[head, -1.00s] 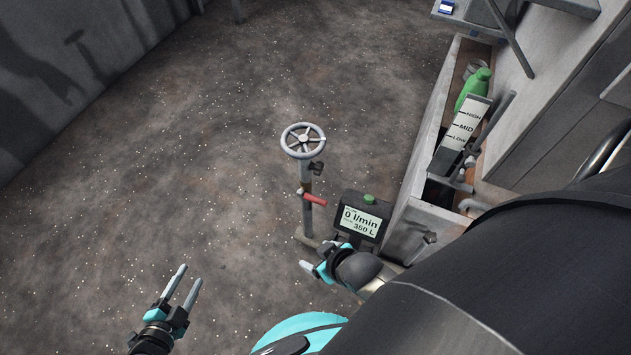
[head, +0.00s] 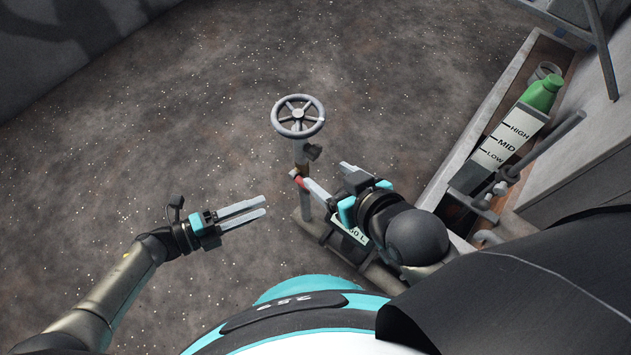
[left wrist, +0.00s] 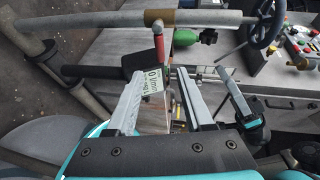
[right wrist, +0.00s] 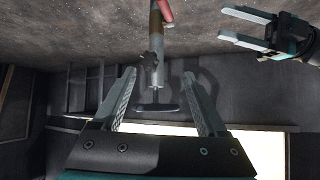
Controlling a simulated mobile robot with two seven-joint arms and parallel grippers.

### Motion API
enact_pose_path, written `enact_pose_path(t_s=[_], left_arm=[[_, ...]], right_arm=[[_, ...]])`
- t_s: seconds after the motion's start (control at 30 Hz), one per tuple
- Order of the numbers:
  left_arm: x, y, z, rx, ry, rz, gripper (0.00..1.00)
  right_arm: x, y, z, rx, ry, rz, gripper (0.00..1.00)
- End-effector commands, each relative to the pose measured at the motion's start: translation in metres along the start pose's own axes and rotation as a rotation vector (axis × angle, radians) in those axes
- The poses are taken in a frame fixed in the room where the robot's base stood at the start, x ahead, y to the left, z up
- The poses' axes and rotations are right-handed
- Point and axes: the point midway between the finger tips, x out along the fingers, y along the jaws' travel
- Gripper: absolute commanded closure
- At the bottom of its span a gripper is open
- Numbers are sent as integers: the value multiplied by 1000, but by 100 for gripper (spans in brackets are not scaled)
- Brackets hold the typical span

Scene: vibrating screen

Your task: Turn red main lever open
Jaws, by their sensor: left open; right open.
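The red lever (head: 299,179) sits on the upright pipe below the grey handwheel (head: 298,117); my right gripper's finger hides part of it in the head view. It hangs from the pipe in the left wrist view (left wrist: 158,46) and shows at the top edge of the right wrist view (right wrist: 166,10). My right gripper (head: 326,174) is open beside the pipe, one finger close to the lever; contact cannot be told. My left gripper (head: 263,207) is open and empty, left of the pipe, pointing toward it.
The flow display (head: 350,238) stands right of the pipe, mostly hidden by my right gripper. A grey trough (head: 470,160) with a green bottle (head: 542,93) and a level gauge (head: 508,140) is at the right. The floor left of the pipe is clear.

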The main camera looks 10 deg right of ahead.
Motion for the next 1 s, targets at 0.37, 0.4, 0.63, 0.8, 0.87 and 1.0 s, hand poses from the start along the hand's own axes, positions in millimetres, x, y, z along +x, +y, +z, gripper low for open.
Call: enact_pose_path(t_s=[0.37,0.4,0.63,0.8,0.87,1.0], left_arm=[[59,1,0,0,1,-3,48],[64,0,0,0,0,-3,48],[91,1,0,-1,0,-2,48],[109,1,0,0,-1,-2,48],[115,0,1,0,-1,-2,48],[125,1,1,-2,-1,-1,48]], right_arm=[[8,-20,-10,19,194,-54,25],[8,-22,-11,23,216,-59,25],[7,-33,-18,44,339,-89,25],[3,-40,-22,64,431,-110,25],[1,-42,-23,71,462,-116,25],[-4,-46,-26,86,525,-129,25]])
